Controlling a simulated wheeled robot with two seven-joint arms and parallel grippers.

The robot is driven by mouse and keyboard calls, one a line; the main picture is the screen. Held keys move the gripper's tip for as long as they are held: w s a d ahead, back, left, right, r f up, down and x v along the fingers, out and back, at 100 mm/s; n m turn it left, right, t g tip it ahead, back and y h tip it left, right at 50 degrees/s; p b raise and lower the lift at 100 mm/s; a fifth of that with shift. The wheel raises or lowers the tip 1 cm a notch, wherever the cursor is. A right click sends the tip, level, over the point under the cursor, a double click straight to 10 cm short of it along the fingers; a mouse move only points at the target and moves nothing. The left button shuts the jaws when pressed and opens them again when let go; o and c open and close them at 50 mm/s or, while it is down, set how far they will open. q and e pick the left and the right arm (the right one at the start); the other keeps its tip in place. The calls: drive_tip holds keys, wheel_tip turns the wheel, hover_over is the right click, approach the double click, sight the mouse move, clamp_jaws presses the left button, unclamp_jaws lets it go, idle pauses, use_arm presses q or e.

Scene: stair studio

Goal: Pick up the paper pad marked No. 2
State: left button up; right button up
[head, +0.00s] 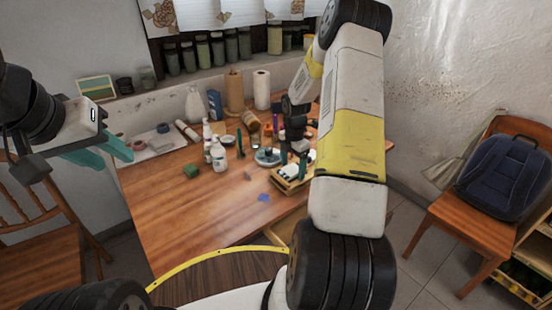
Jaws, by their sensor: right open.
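No label marked No. 2 can be read in the head view. A small wooden tray (290,187) with white items (290,171) stands on the table near my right arm; I cannot tell if these are paper pads. My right gripper (294,164) is open, pointing down over this tray, and its fingertips are small and partly lost against the white items. I cannot tell whether it touches them. My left gripper (118,161) is open and empty, with teal fingers apart, at the left beyond the table's edge.
A chair with a blue backpack (503,177) stands right. My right arm hides the table's right side.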

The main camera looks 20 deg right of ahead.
drive_tip(key=c, duration=1.5)
drive_tip(key=shift+r, duration=0.15)
